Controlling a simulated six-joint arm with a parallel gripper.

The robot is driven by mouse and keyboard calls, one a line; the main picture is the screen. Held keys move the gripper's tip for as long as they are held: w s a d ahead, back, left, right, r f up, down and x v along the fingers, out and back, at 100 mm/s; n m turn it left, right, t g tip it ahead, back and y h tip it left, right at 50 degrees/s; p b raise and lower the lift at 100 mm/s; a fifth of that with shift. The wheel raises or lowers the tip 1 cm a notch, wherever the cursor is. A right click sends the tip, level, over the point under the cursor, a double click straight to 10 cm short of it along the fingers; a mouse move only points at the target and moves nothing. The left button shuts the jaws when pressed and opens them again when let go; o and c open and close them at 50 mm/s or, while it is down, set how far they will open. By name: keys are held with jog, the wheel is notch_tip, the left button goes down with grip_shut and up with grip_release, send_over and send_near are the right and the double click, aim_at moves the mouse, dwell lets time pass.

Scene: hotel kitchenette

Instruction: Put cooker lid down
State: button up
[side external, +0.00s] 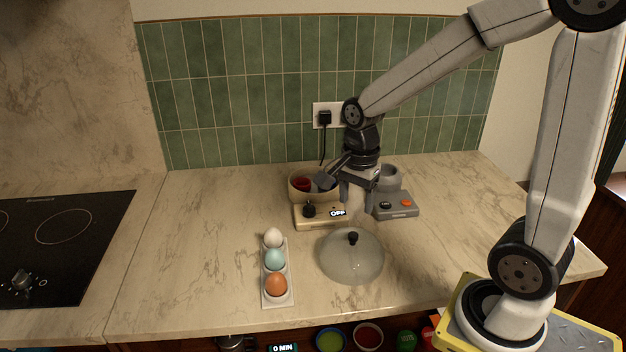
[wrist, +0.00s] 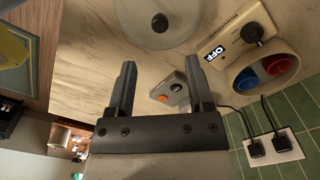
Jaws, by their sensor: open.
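The cooker lid (side external: 345,268) is a clear dome with a black knob. It rests knob up on the counter, in front of the egg cooker; it also shows in the wrist view (wrist: 180,28) at the top. The cooker (side external: 318,220) has a beige base, a dial and an "OFF" display, with red and blue cups in its uncovered bowl; it also shows in the wrist view (wrist: 232,42). My gripper (side external: 358,203) is open and empty, pointing down behind the lid and apart from it. Its two fingers (wrist: 160,78) show in the wrist view with nothing held.
A tray of three eggs (side external: 276,262) lies left of the lid. A grey appliance (side external: 398,205) with an orange button stands right of the cooker. A black hob (side external: 75,240) is at far left. Plug and cord (side external: 324,119) hang on the tiled wall. Counter at right is clear.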

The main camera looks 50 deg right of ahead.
jog(key=shift+r, duration=1.7)
jog(key=n+t, duration=0.2)
jog(key=n, duration=1.3)
send_over(345, 261)
notch_tip(345, 261, down, 8)
jog(key=shift+f, duration=0.1)
jog(key=n, duration=0.1)
jog(key=f+n, duration=0.1)
jog(key=n, duration=0.1)
jog(key=shift+s+a+f+t, duration=0.1)
jog(key=shift+s+a+t, duration=0.2)
jog(key=shift+s+a, duration=0.1)
jog(key=shift+w, duration=0.1)
